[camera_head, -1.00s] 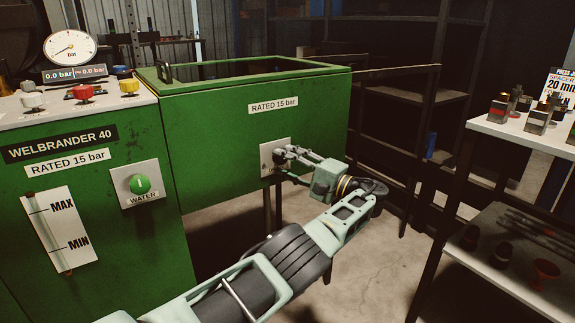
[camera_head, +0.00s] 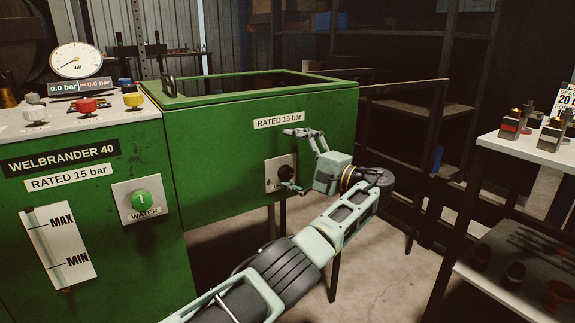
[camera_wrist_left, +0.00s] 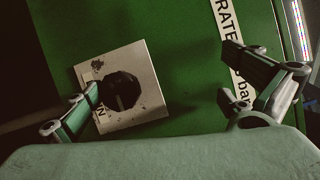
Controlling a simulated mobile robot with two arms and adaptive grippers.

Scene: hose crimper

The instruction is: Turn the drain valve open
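The drain valve is a black knob (camera_head: 285,173) on a pale square plate (camera_head: 271,185) on the front of the green tank (camera_head: 220,155). In the left wrist view the dark knob (camera_wrist_left: 122,91) sits left of centre on its tilted plate (camera_wrist_left: 150,105). My left gripper (camera_head: 290,160) is open and empty in front of the plate. One finger is above the knob and the other is low, in front of the plate's lower part. In the left wrist view the fingers (camera_wrist_left: 162,75) are spread wide, with the knob nearer the left one. Part of the plate's lettering is hidden. My right gripper is not in view.
A green WATER button (camera_head: 140,201) and a level gauge (camera_head: 60,247) are on the panel to the left. A pressure dial (camera_head: 76,60) stands above coloured knobs. A white-topped table (camera_head: 525,147) stands at right, dark shelving behind.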

